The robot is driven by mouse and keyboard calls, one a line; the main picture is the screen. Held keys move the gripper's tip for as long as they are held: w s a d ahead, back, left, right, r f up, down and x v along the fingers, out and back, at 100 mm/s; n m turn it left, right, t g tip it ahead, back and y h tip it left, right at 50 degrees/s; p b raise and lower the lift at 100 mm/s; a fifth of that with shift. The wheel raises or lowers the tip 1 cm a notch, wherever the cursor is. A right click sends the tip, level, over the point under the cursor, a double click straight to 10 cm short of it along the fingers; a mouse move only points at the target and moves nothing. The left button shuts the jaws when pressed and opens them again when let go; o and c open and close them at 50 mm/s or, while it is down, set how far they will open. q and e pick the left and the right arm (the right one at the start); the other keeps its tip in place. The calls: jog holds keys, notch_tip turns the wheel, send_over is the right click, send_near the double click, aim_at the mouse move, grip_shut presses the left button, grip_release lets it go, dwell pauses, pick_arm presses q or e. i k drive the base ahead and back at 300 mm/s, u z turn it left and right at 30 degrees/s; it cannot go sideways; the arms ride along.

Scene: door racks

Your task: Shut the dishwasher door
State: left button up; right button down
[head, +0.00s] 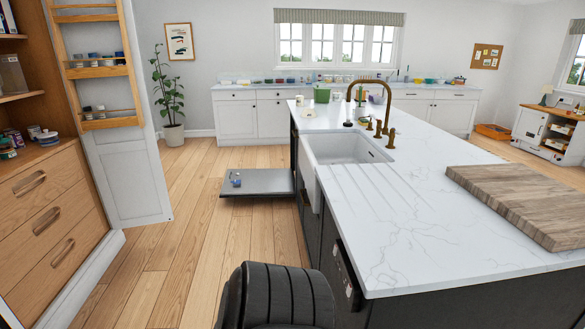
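The dishwasher door (262,183) is open, lowered flat, and juts left from the far part of the dark island's left side, low over the wooden floor. A small blue and white item (235,180) rests on it near its outer left end. The inside of the dishwasher is hidden from this angle. Neither of my grippers is in view, so nothing shows of what they hold.
The island (420,235) fills the right, with a white sink (345,148), brass tap and wooden board (525,198) on top. At left stand a wooden cabinet (45,210) and its open rack door (130,180). The floor (185,235) between is clear.

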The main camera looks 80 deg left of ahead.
aim_at(262, 182)
jog(key=i, duration=5.7)
jog(key=u, duration=2.9)
jog(key=i, duration=5)
